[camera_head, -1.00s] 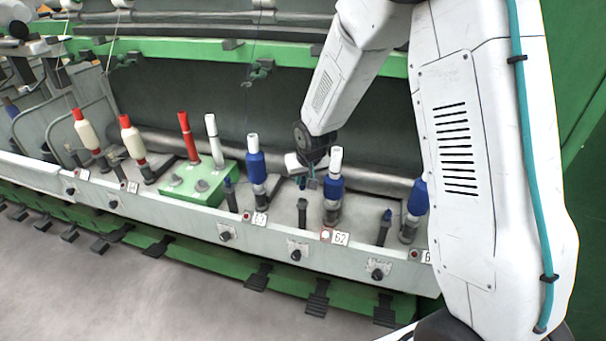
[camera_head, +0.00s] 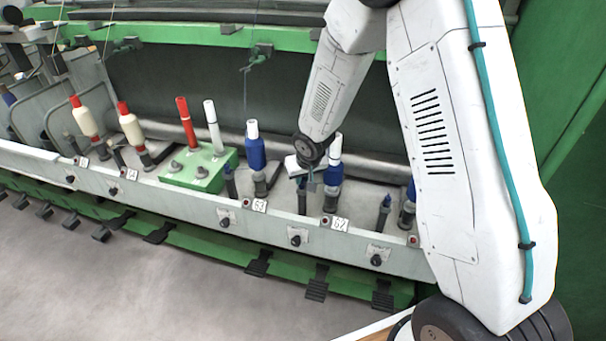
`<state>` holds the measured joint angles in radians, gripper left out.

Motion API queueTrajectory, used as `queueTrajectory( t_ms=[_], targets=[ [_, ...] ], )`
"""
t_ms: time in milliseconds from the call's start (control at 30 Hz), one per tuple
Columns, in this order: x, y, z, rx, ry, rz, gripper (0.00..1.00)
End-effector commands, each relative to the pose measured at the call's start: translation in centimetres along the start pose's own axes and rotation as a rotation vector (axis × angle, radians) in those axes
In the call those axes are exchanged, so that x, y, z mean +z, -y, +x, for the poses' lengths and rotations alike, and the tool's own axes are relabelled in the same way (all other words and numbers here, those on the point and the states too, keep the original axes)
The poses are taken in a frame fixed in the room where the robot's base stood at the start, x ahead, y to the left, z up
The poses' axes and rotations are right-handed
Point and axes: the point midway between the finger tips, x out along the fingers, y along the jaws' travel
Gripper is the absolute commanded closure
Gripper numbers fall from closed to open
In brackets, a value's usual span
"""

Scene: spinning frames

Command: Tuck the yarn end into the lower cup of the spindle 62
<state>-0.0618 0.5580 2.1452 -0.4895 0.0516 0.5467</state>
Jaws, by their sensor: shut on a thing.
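The spindle 62 (camera_head: 331,197) stands behind the label "62" (camera_head: 340,224). It carries a blue yarn bobbin (camera_head: 333,173) on a white tube, partly covered by my wrist. Its grey lower part, where the lower cup is, shows small and without detail. My gripper (camera_head: 310,186) is just left of the bobbin, near its lower end, fingers pointing down. It is shut on the yarn end, which is too thin to make out. I cannot tell whether the gripper touches the spindle.
A blue bobbin (camera_head: 256,152) stands on the left behind label "63" (camera_head: 259,205). Another blue bobbin (camera_head: 410,190) is on the right, partly hidden by my arm. Dark posts (camera_head: 301,197) stand between the spindles. A green box (camera_head: 199,171) sits farther left.

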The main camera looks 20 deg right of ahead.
Motion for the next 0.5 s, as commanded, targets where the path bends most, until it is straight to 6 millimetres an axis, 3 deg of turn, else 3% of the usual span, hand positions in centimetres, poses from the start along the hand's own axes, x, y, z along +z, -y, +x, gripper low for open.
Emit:
queueTrajectory(
  t_ms=[433,467,500],
  targets=[
    [0.14,0.02,0.30,-0.001,0.001,-0.001,0.95],
    [0.14,0.02,0.30,-0.001,0.001,-0.001,0.77],
    [0.14,0.02,0.30,-0.001,0.001,-0.001,0.66]
  ],
)
